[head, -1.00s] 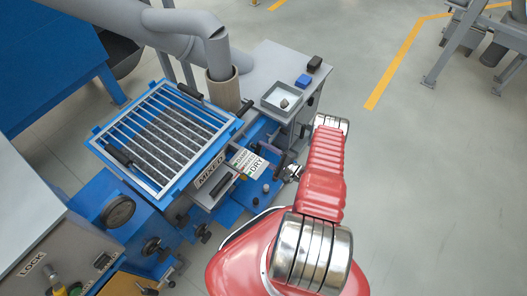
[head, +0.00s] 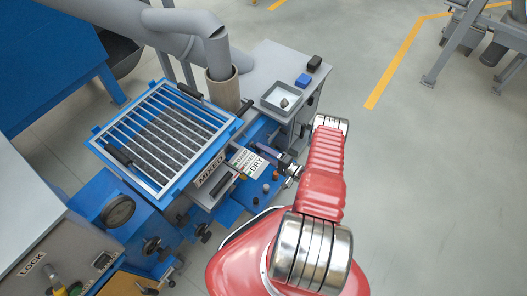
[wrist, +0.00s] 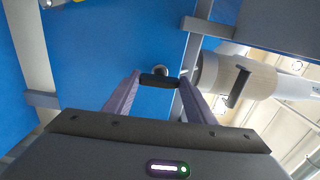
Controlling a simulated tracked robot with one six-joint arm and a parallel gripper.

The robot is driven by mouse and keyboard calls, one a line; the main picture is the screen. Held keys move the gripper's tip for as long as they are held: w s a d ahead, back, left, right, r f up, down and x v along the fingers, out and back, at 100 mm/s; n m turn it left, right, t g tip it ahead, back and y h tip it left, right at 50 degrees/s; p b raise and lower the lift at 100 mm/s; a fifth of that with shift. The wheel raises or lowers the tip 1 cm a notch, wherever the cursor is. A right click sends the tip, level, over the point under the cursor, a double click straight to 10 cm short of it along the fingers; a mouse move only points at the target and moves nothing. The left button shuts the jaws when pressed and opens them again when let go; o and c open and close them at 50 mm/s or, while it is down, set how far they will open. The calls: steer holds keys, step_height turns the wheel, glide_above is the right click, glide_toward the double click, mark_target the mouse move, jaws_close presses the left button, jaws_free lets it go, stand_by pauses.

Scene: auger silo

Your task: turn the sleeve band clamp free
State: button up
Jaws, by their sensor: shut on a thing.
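The tan sleeve (head: 222,91) sits around the lower end of the grey pipe, and a dark lever (head: 245,106) stands beside it. In the wrist view the sleeve (wrist: 222,76) is at the right, with a dark lever (wrist: 238,88) across it, apart from my fingers. My gripper (wrist: 159,82) is shut on a short dark handle (wrist: 158,79) with a round grey hub behind it, against blue. In the head view my gripper (head: 271,153) is over the blue machine, right of the DRY label; the held handle is hard to make out there.
A barred blue grate (head: 165,135) lies left of the sleeve. A grey cabinet top carries a small tray (head: 284,99), a blue block (head: 303,81) and a black block (head: 314,63). Several knobs line the machine front.

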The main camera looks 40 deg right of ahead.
steer(key=shift+a+f, duration=0.1)
steer(key=shift+f, duration=0.05)
steer(key=o, duration=0.8)
steer(key=shift+c, duration=0.2)
steer(key=shift+o, duration=1.4)
steer(key=v, duration=1.4)
